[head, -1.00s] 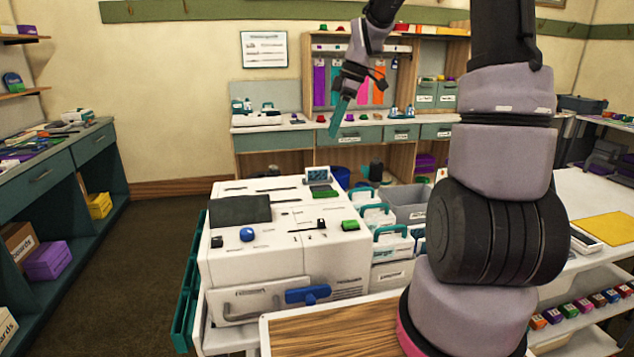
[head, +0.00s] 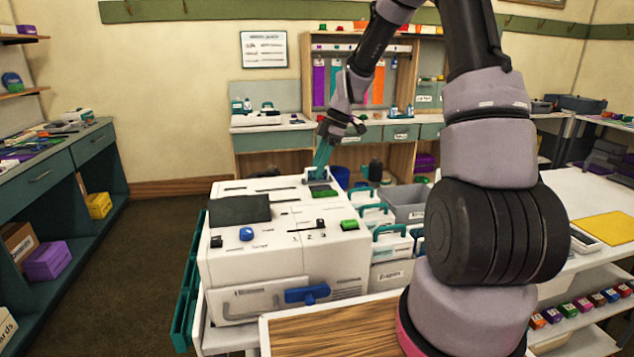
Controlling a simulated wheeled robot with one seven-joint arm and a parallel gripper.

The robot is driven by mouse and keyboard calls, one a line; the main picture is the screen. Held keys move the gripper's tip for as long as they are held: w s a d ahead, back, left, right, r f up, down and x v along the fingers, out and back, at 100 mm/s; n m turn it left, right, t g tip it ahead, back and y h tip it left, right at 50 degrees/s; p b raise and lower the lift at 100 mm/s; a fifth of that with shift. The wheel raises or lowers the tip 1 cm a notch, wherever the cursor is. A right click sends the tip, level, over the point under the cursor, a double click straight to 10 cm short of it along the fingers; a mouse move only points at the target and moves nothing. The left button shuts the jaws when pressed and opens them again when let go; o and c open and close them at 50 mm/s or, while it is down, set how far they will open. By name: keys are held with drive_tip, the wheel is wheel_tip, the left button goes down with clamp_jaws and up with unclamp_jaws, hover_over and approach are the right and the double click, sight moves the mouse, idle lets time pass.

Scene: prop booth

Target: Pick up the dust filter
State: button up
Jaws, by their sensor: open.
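My gripper (head: 321,172) has teal fingers that point down. It is over the back right edge of a white machine (head: 285,265), in front of the small display there, and hides most of it. The jaws are open, and I see nothing between them. I cannot tell for certain which thing is the dust filter. The machine's top carries a dark panel (head: 240,209), a blue knob (head: 246,234), a green block (head: 349,225) and a green pad (head: 324,191) just below my fingertips. A blue handle (head: 307,294) is on its front.
Bins with teal handles (head: 391,232) stand right of the machine. A wooden board (head: 335,328) lies in front. A back counter (head: 270,140) and a left counter (head: 75,150) line the walls. The floor (head: 120,265) between the machine and left counter is clear.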

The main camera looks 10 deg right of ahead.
drive_tip(key=shift+a+f, duration=0.2)
drive_tip(key=shift+f, duration=0.35)
clamp_jaws()
drive_tip(key=shift+r, duration=0.15)
wheel_tip(320, 180, up, 10)
drive_tip(key=shift+f, duration=0.1)
drive_tip(key=shift+d, duration=0.1)
